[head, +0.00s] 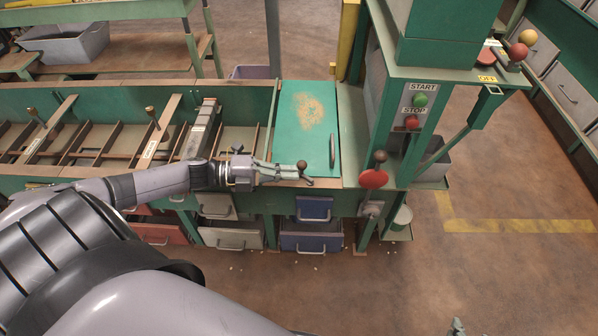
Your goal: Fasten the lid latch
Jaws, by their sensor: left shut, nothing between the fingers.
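The green lid (300,130), with a worn tan patch and an upright handle (332,152) at its right side, lies flat over the right end of the hopper bench. A small latch with a dark round knob (302,164) sits at the lid's front edge. My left gripper (300,175) is shut and empty, its fingertips right at the latch knob. I cannot tell whether they touch it, and the fingers hide part of the latch. A small grey tip at the bottom edge seems to be my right gripper (457,327); the rest of it is out of frame.
Left of the lid are open hopper compartments (235,138) with wooden dividers and levers. A green machine post (408,105) with START and STOP buttons and a red knob (373,178) stands right of the lid. Drawers (310,242) hang below. The floor at right is clear.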

